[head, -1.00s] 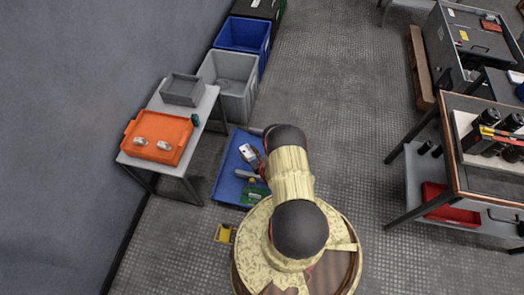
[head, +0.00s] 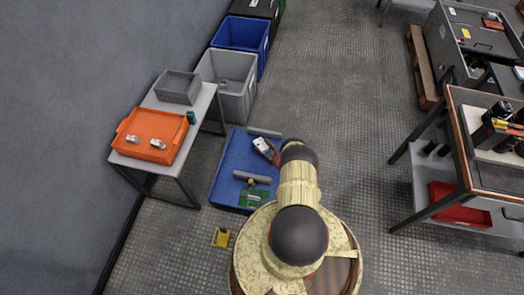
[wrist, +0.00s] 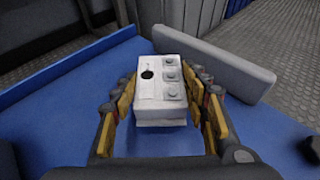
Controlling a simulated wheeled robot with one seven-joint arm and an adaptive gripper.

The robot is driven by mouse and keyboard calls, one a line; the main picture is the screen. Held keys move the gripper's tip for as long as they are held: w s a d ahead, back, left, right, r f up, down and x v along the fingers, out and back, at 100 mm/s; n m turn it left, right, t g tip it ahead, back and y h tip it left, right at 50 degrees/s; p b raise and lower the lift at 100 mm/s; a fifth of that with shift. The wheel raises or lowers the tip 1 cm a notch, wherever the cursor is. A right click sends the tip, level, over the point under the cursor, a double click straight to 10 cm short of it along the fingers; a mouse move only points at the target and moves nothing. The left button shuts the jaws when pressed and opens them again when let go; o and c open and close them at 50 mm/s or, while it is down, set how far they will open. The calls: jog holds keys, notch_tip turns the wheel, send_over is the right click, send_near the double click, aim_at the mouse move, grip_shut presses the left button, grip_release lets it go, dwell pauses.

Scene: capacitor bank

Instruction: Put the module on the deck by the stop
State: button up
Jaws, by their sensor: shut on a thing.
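The white module (wrist: 160,92), with a dark hole and grey buttons on its face, is between the fingers of my gripper (wrist: 162,108). My gripper is shut on its two sides. In the head view the module (head: 263,144) is over the far part of the blue deck (head: 228,165), close to a grey bar, the stop (head: 265,133). In the wrist view the stop (wrist: 225,70) lies just behind and to the right of the module, at an angle to it. I cannot tell whether the module touches the stop or the deck.
A second grey bar (head: 252,177) and a green board (head: 254,197) are on the near deck. A table (head: 201,107) with an orange tray (head: 125,150) and grey bin (head: 178,87) stands left. Crates (head: 240,36) stand behind. Open floor lies right.

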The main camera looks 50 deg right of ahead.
jog(key=shift+a+f+b, duration=0.1)
jog(key=shift+f+b, duration=0.35)
jog(key=shift+f, duration=1)
jog(key=o, duration=1.4)
jog(key=shift+f, duration=0.15)
jog(key=shift+o, duration=0.2)
